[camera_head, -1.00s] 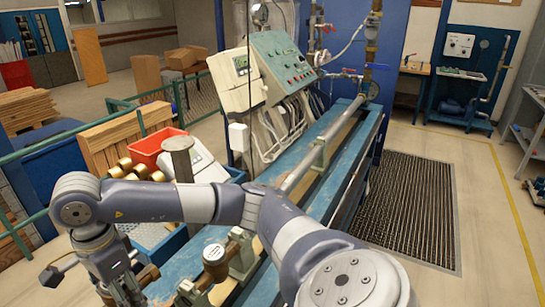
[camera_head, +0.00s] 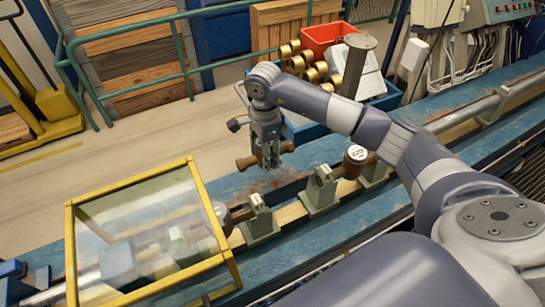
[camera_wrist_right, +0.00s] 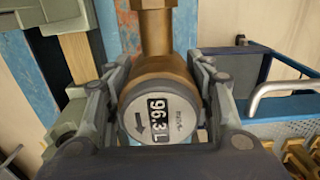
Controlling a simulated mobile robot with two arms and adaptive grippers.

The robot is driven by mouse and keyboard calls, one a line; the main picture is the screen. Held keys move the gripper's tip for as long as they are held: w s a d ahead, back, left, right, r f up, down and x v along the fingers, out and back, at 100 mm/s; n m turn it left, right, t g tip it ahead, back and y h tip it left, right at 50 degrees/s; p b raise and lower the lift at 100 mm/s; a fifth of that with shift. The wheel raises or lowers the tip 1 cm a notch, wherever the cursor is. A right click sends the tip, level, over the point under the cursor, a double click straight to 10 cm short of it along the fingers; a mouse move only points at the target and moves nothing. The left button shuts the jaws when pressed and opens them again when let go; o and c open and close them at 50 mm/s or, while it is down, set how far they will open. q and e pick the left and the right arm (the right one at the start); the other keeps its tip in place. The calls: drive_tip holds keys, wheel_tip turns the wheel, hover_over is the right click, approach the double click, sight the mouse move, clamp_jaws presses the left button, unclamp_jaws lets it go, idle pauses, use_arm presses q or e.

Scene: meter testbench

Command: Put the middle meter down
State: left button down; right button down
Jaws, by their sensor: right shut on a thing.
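My right gripper (camera_head: 268,160) is shut on a brass meter (camera_head: 245,163), held above the back side of the blue bench (camera_head: 235,185), behind the row of clamps. The right wrist view shows both fingers (camera_wrist_right: 160,105) around the brass body of the meter (camera_wrist_right: 158,115). Its round face reads 96.3 L, and a brass pipe end points up in that picture. Another brass meter with a white face (camera_head: 356,155) sits in the bench row, to the right of the held one. My left gripper is not in view.
Grey-green clamps (camera_head: 258,218) and (camera_head: 320,192) stand along the bench, with a gap between them. A yellow-framed glass cover (camera_head: 150,230) stands at the left. A blue tray (camera_head: 310,128) with brass parts and a red bin (camera_head: 325,40) are behind.

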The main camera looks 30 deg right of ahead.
wheel_tip(320, 180, down, 2)
drive_tip(key=shift+f, duration=0.1)
wheel_tip(320, 180, down, 3)
drive_tip(key=shift+a+r+p, duration=0.1)
drive_tip(key=shift+p, duration=0.8)
drive_tip(key=shift+f, duration=0.3)
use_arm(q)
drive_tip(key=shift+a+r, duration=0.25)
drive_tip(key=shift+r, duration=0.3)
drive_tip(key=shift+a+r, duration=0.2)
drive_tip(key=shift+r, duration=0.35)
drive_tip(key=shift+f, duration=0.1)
use_arm(e)
drive_tip(key=shift+f+b, duration=0.2)
drive_tip(key=shift+b, duration=0.1)
drive_tip(key=c, duration=0.7)
unclamp_jaws()
drive_tip(key=shift+c, duration=0.2)
drive_tip(key=shift+r, duration=0.1)
